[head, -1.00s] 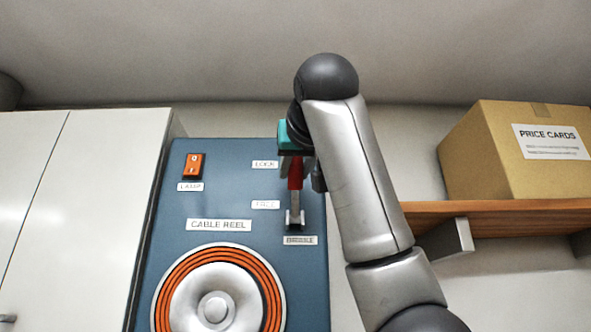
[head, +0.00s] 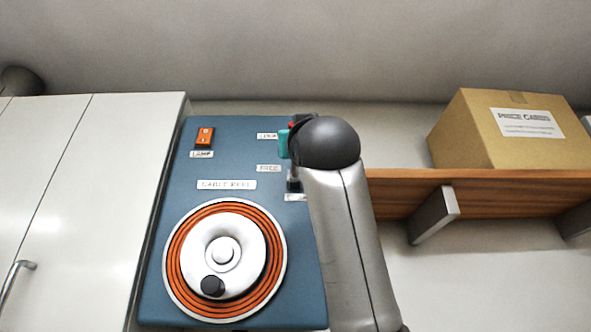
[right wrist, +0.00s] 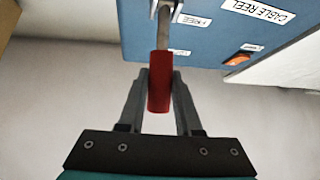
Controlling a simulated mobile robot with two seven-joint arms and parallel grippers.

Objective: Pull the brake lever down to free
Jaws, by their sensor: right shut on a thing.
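The brake lever has a red handle (right wrist: 160,85) on a grey metal shaft, seen in the right wrist view. My right gripper (right wrist: 160,74) is shut on this handle, one finger on each side. In the head view only a small red bit of the handle (head: 293,124) shows, level with the top of the LOCK label (head: 267,136). My right arm hides most of the lever there; its dark base shows beside the FREE label (head: 268,168). The lever's exact angle is hard to tell. My left gripper is out of view.
The blue panel (head: 240,160) carries an orange lamp switch (head: 204,137) and a cable reel (head: 223,250) with a black knob. White cabinet doors (head: 90,200) stand at left. At right, a wooden shelf (head: 480,195) holds a cardboard box (head: 480,135).

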